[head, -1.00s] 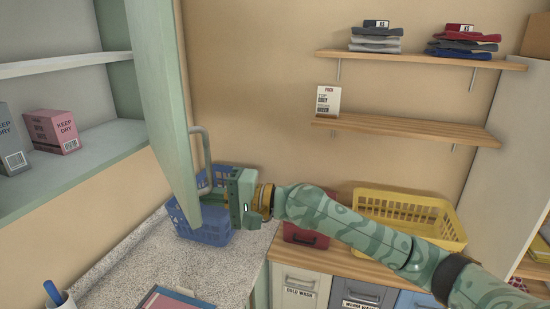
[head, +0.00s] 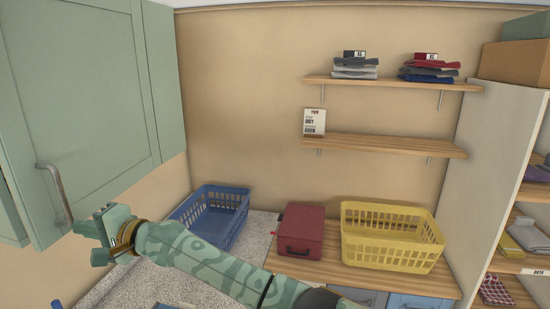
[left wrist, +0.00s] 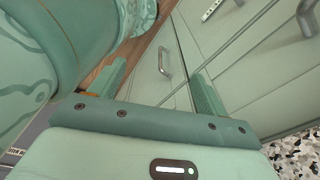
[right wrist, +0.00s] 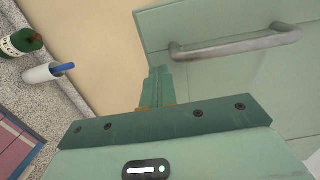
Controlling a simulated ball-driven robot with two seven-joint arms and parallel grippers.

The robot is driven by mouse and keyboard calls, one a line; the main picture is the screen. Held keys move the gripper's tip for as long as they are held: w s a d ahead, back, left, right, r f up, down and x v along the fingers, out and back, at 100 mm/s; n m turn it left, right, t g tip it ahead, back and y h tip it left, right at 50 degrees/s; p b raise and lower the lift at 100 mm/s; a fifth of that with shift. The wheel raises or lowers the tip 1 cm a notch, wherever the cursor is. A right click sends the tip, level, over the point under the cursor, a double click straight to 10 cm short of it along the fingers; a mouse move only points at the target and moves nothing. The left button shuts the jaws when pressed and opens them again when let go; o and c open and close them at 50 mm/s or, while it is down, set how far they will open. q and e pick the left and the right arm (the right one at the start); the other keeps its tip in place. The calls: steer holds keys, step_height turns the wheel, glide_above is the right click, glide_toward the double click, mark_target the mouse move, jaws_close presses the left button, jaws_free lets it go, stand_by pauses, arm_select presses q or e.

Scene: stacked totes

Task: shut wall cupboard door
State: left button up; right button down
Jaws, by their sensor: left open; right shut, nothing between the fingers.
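The wall cupboard door (head: 95,110) is pale green and fills the left of the head view. Its front faces me and hides the shelves. Its grey bar handle (head: 55,190) is near the lower left edge. I cannot tell whether the door sits fully flush. My right gripper (head: 84,229) is shut and empty by the door's lower edge, just right of the handle. In the right wrist view, its fingers (right wrist: 158,88) overlap the door's edge, below the handle (right wrist: 235,45); contact is unclear. My left gripper (left wrist: 158,88) is open and empty, facing green fronts with handles.
A blue basket (head: 212,215) stands on the speckled counter below the door. A red case (head: 300,228) and a yellow basket (head: 392,237) stand on the wooden top to the right. Wall shelves (head: 385,146) hang above them. A white cup (right wrist: 42,76) shows in the right wrist view.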

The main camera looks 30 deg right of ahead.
steer(key=shift+w+a+m+t+h, duration=0.3)
steer(key=shift+w+a+t, duration=0.1)
steer(key=shift+w+a, duration=0.15)
steer(key=shift+s, duration=0.1)
stand_by(0.3)
